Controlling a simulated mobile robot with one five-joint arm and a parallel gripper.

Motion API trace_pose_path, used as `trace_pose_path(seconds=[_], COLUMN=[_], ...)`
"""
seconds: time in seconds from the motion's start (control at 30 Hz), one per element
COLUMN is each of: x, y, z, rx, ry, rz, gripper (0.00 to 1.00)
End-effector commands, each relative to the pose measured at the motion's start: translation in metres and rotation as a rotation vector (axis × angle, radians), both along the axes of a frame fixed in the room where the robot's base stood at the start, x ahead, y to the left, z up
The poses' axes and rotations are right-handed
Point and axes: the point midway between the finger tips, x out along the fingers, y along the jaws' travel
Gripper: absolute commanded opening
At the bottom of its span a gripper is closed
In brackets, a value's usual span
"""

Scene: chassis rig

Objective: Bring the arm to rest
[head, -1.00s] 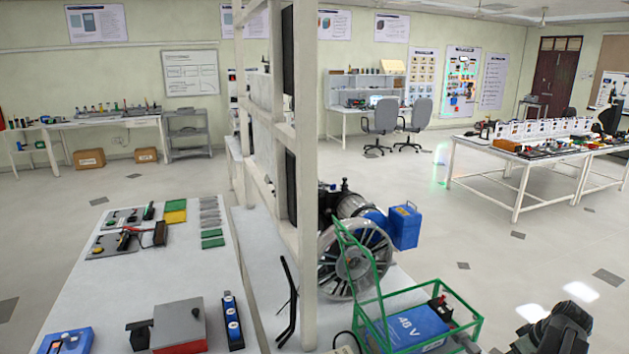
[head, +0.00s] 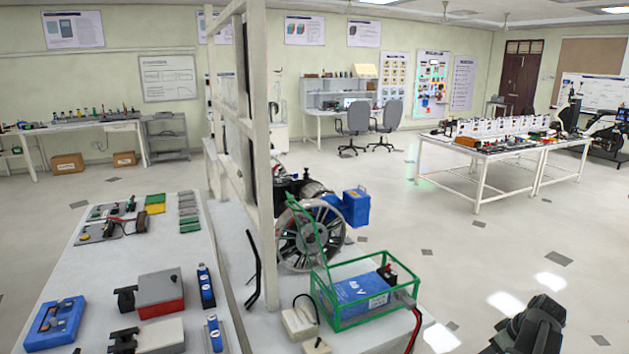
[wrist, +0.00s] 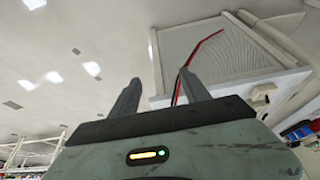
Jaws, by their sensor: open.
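My gripper (wrist: 161,95) shows in the wrist view with its two dark fingers spread apart. It is open, with nothing between the fingertips. Behind the right finger, farther off, is a white bench top with a red and black cable (wrist: 190,62). In the head view a dark part of my arm (head: 535,328) shows at the lower right, over the floor, right of the bench with the green-framed 48 V battery (head: 362,292). The fingers cannot be made out in the head view.
A white frame post (head: 262,120) stands on the bench beside a spoked wheel (head: 310,236). A blue box (head: 356,207) is behind it. The left bench holds a red-and-grey box (head: 160,292) and a blue unit (head: 54,322). Open floor (head: 450,240) lies to the right, before a white table (head: 480,157).

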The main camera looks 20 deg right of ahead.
Motion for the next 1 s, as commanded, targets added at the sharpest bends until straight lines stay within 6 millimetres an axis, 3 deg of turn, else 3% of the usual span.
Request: trace_pose_path(seconds=[0.37, 0.57, 0.67, 0.77, 0.9, 1.0], x=[0.074, 0.133, 0.168, 0.207, 0.253, 0.268], y=[0.048, 0.101, 0.142, 0.202, 0.316, 0.398], z=[0.000, 0.000, 0.000, -0.002, -0.005, -0.008], rx=[0.000, 0.000, -0.004, -0.011, -0.014, -0.010], ry=[0.000, 0.001, 0.005, 0.019, 0.062, 0.109], rz=[0.136, 0.259, 0.343, 0.459, 0.622, 0.690], gripper=[0.55, 0.55, 0.55, 0.55, 0.55, 0.55])
